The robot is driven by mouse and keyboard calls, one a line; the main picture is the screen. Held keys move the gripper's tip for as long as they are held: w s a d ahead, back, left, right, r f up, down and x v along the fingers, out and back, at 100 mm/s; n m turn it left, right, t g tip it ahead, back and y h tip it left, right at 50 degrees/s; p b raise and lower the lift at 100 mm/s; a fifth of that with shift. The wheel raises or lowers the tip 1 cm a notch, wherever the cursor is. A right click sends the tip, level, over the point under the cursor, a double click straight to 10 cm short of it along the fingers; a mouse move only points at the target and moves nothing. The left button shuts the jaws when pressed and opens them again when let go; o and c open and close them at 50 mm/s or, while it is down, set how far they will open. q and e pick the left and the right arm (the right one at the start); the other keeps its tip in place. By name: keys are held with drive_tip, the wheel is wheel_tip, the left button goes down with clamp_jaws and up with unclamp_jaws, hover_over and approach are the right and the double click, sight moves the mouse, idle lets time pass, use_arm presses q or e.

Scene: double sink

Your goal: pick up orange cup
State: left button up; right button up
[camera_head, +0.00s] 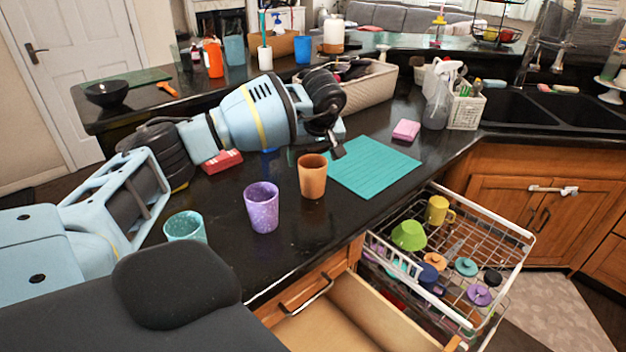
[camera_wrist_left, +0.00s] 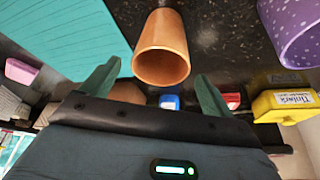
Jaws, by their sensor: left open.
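The orange cup (camera_head: 312,176) stands upright on the black counter, at the left edge of the teal mat. My left gripper (camera_head: 325,150) is just behind it in the head view, with the arm reaching in from the left; one finger shows, the other is hard to make out. In the left wrist view, the orange cup (camera_wrist_left: 163,45) lies ahead of the gap between two spread green fingers (camera_wrist_left: 155,88). Nothing is between the fingertips; they look apart from the cup. My right gripper is not in view.
A speckled purple cup (camera_head: 261,207) stands close left of the orange one, and a teal cup (camera_head: 185,227) further left. The teal mat (camera_head: 374,165) is bare. A red box (camera_head: 222,161) lies under my left arm. An open dishwasher rack (camera_head: 505,225) is front right.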

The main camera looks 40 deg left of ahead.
sight(312, 164)
use_arm(q)
drive_tip(key=shift+x, duration=2.6)
drive_tip(key=shift+s+d, duration=0.15)
drive_tip(key=c, duration=1.1)
drive_tip(key=shift+o, duration=0.2)
drive_tip(key=shift+r, duration=0.5)
drive_tip(key=v, duration=0.2)
drive_tip(key=shift+s+r, duration=0.2)
drive_tip(key=shift+r, duration=0.25)
drive_tip(key=s+d+r, duration=0.1)
drive_tip(key=s+d, duration=0.7)
drive_tip(key=s, duration=0.4)
drive_tip(key=shift+s, duration=0.35)
